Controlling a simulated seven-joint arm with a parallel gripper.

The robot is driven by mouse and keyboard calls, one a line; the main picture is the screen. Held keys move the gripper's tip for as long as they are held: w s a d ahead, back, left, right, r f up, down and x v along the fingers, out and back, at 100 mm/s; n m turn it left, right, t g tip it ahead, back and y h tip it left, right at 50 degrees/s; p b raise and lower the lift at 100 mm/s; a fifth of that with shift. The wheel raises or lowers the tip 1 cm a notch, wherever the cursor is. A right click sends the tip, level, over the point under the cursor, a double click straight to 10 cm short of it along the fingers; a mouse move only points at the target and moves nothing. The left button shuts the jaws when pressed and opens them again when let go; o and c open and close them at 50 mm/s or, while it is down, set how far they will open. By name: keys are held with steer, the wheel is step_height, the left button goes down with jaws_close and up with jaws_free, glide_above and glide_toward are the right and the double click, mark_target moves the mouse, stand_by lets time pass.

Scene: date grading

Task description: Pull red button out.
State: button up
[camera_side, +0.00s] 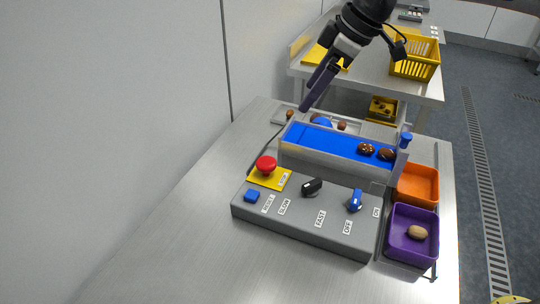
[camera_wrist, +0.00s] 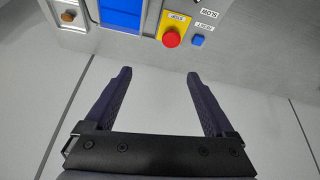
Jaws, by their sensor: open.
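The red button (camera_side: 266,164) is a mushroom-shaped stop button on a yellow plate (camera_side: 257,178) at the left back of the grey control box (camera_side: 300,220). In the wrist view the red button (camera_wrist: 171,39) shows near the top, beyond the fingertips. My gripper (camera_side: 306,108) is above and behind the blue belt in the side view, apart from the button. In the wrist view my gripper (camera_wrist: 159,73) has its two dark fingers spread wide with nothing between them.
A blue reset button (camera_side: 252,196), a black knob (camera_side: 312,187) and a blue knob (camera_side: 355,200) are on the box. The blue belt (camera_side: 320,142) carries dates. Orange (camera_side: 436,172) and purple (camera_side: 388,240) bins stand right. The table's left front is clear.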

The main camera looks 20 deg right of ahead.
steer(key=g, duration=0.1)
glide_toward(267, 161)
steer(key=x, duration=0.8)
steer(key=shift+f, duration=0.15)
jaws_close()
stand_by(0.3)
